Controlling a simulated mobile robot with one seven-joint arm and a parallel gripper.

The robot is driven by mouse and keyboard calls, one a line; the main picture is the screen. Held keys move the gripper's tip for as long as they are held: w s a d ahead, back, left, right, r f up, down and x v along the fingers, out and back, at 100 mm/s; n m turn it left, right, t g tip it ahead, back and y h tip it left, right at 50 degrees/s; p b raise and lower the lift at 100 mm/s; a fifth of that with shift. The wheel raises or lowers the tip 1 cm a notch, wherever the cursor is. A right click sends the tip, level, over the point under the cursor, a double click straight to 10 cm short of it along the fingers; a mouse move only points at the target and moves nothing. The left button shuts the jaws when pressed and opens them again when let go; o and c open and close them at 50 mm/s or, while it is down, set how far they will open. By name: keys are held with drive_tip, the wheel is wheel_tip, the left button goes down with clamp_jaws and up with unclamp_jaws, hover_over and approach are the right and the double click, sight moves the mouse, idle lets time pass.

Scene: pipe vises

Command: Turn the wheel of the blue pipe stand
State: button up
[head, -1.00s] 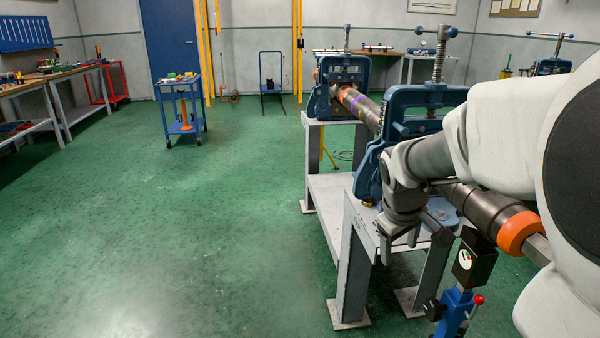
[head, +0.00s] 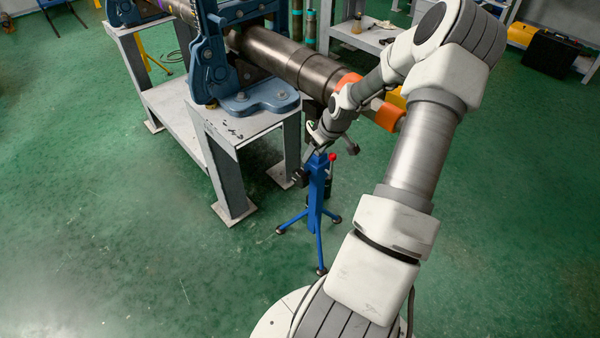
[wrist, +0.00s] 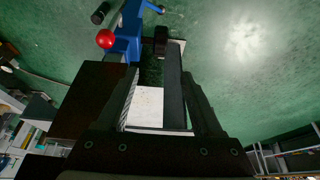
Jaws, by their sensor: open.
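The blue pipe stand (head: 316,200) is upright on its tripod legs on the floor, left of my forearm in the head view. A red ball knob (head: 332,157) and dark knobs (head: 301,178) show near its top. My gripper (head: 318,138) is just above the stand's top and partly hides it. In the wrist view the stand's blue body (wrist: 124,48), its red ball (wrist: 106,39) and a black knob (wrist: 100,14) lie beyond the fingertips. My gripper (wrist: 156,85) is open there, with nothing clearly held between its fingers. I cannot make out the wheel clearly.
A dark pipe (head: 280,55) with an orange collar (head: 388,116) runs close above and behind the stand. Its blue vise (head: 212,65) is bolted to a grey bench (head: 225,125) at the left. Green floor (head: 130,250) is free at the front left.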

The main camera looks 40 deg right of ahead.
sight(302, 173)
drive_tip(key=b+x, duration=0.5)
drive_tip(key=x, duration=1.2)
drive_tip(key=shift+f, duration=0.2)
clamp_jaws()
